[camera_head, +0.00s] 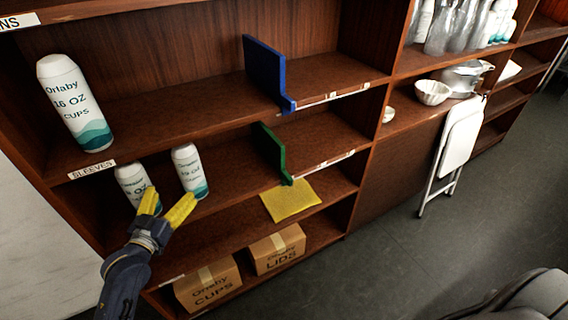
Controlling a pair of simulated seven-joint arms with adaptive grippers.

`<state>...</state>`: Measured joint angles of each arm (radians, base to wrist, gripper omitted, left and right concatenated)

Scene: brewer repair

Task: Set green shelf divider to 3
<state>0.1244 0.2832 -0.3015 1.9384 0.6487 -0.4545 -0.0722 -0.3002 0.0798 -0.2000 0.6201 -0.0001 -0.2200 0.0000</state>
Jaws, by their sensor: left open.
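The green shelf divider (273,151) stands upright on a middle shelf of the wooden shelving unit, its foot at the shelf's front edge. It is at the left end of a white marked strip (326,163) on that edge; the marks are too small to read. My left gripper (167,207) has yellow fingers spread open and empty. It is in front of the lower shelves, left of and below the divider and apart from it. It partly covers a white cup sleeve pack (132,180). My right gripper is not in view.
A blue divider (265,72) stands on the shelf above. Another white cup pack (188,168) stands left of the green divider. A yellow cloth (290,200) lies below it. A folded white stool (459,140) leans at right.

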